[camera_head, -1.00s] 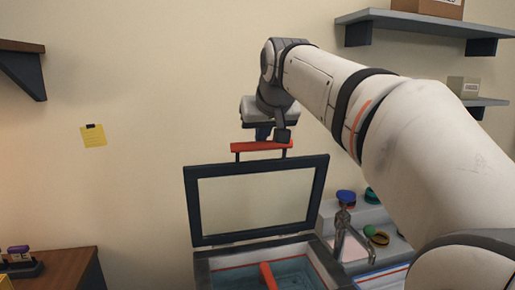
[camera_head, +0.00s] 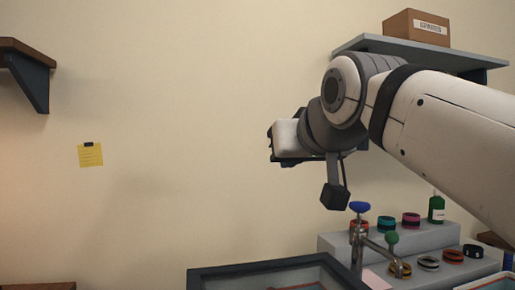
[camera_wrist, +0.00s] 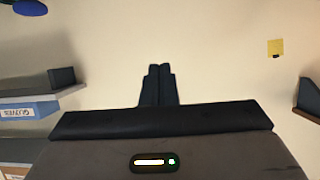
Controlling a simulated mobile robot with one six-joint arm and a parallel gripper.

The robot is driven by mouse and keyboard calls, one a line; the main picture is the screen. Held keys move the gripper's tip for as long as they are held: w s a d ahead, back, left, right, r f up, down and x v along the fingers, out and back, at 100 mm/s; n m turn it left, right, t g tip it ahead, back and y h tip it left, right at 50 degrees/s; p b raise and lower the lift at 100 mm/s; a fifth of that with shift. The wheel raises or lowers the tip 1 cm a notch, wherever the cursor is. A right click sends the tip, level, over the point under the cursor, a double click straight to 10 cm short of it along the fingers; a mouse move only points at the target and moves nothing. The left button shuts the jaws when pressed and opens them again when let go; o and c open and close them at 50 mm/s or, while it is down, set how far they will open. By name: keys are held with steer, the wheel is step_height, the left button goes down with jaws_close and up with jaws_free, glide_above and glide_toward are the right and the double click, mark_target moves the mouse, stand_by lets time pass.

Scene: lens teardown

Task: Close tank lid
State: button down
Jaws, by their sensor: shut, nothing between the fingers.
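The tank's back rim shows at the bottom edge of the head view. A dark frame (camera_head: 255,263), which looks like the tank lid, lies low and roughly flat there. No lid stands upright. The picture's lower edge cuts off most of the tank and the red lid handle is out of view, so I cannot tell whether the lid sits fully down. My gripper (camera_wrist: 157,70) is shut and empty, with its two dark fingers together in the wrist view. It is well above the tank and apart from it, facing the wall.
A metal faucet (camera_head: 372,242) stands right of the tank. A wall shelf (camera_head: 400,48) with a cardboard box (camera_head: 416,27) is at upper right.

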steer(key=shift+s, duration=0.2)
steer(key=shift+a, duration=0.1)
step_height(320, 180, up, 10)
steer(key=p, duration=0.3)
steer(key=shift+p, duration=0.4)
steer(key=shift+f, duration=0.15)
